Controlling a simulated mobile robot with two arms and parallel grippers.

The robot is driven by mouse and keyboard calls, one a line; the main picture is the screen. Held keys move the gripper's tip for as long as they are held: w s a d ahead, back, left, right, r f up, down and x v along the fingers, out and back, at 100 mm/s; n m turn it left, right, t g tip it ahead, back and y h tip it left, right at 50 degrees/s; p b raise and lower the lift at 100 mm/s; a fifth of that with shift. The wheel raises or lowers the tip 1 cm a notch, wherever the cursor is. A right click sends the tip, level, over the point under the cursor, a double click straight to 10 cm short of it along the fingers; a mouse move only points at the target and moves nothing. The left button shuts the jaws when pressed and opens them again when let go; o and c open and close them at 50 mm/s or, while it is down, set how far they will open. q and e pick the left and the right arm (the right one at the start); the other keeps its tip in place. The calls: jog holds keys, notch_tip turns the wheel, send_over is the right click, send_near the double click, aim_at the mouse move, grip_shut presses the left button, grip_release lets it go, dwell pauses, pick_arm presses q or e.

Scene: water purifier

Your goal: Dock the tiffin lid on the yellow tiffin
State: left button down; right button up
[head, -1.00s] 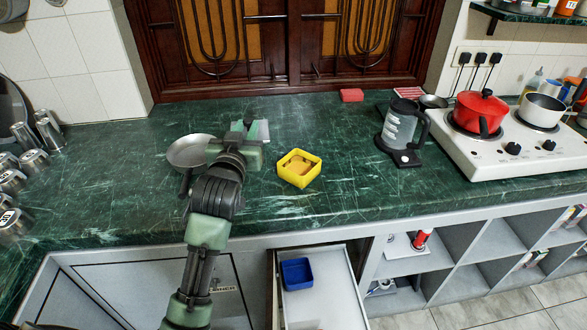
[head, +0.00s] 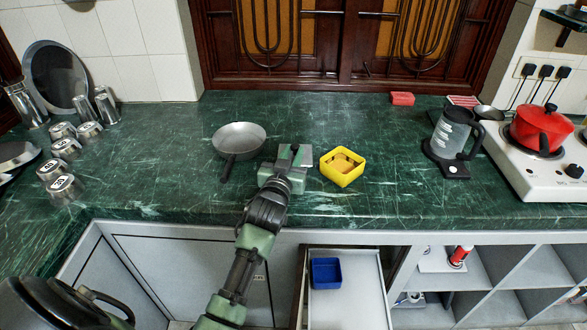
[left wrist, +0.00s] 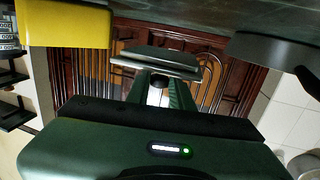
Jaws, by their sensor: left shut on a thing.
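The yellow tiffin (head: 342,172) stands open-topped on the green counter, right of my left gripper; its side also shows at the upper left of the left wrist view (left wrist: 66,24). My left gripper (head: 290,158) is beside it, at its left, a small gap apart in the head view. In the left wrist view my left gripper (left wrist: 158,84) is shut on a thin, flat, pale grey piece (left wrist: 155,62), which looks like the tiffin lid. In the head view the gripper mostly hides this piece. My right gripper is not in view.
A frying pan (head: 239,137) lies left of the gripper. A kettle (head: 453,140) and a stove with a red pot (head: 542,130) stand at right. Steel cups (head: 66,148) are at left. Below, an open drawer holds a blue box (head: 326,272).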

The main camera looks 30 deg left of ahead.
pick_arm(q)
jog(key=shift+f, duration=2.35)
jog(key=shift+f+b, duration=0.15)
jog(key=shift+b, duration=0.2)
jog(key=c, duration=1.2)
grip_release()
jog(key=shift+c, duration=0.2)
